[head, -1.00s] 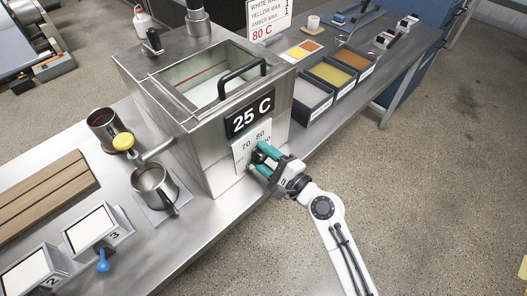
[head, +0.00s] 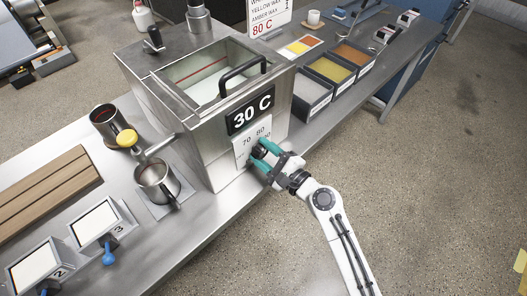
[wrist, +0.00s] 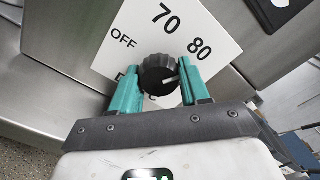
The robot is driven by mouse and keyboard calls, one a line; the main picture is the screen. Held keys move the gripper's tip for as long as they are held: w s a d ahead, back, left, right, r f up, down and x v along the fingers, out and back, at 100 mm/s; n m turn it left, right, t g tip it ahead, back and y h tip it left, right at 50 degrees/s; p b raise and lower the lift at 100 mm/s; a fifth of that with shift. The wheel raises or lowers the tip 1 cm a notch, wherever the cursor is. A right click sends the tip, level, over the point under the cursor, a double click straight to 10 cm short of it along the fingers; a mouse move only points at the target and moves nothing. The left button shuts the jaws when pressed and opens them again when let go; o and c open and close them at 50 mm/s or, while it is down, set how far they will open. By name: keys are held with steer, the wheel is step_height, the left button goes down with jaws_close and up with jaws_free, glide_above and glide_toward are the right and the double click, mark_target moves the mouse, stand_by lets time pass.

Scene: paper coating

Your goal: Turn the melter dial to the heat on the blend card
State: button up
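The melter dial (wrist: 157,72) is a black ridged knob on a white plate (wrist: 105,63) on the melter's front. The plate reads OFF, 70 and 80; the lower marks are partly hidden. In the head view, my gripper (head: 264,152) covers much of the dial. The melter display (head: 250,112) reads 30 C. The blend card (head: 270,14) shows 80 C in red.
The melter tank (head: 160,85) has a lid handle on top. Wax bins (head: 313,91) stand right of it. A metal cup (head: 157,180) and a second cup (head: 106,122) stand left on the bench. Open floor (head: 420,200) lies in front.

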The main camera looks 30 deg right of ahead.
steer(key=o, duration=0.4)
steer(key=shift+o, duration=0.2)
steer(key=shift+s+f, duration=0.1)
steer(key=b+v, duration=0.3)
steer(key=v, duration=0.7)
steer(key=shift+s+d, duration=0.2)
steer(key=shift+s, duration=0.15)
steer(key=s+a+f+n+g, duration=0.4)
steer(key=s+f+n+g, duration=0.45)
steer(key=n, duration=0.55)
steer(key=s+d+f+n+g+h, duration=0.1)
steer(key=s+d+n+g+h, duration=0.4)
steer(key=s, duration=0.6)
steer(key=d+n+g, duration=0.2)
steer(key=d+n, duration=0.1)
steer(key=shift+s+d+f+g+h, duration=0.25)
steer(key=shift+f+g+h, duration=0.1)
steer(key=shift+f+h, duration=0.05)
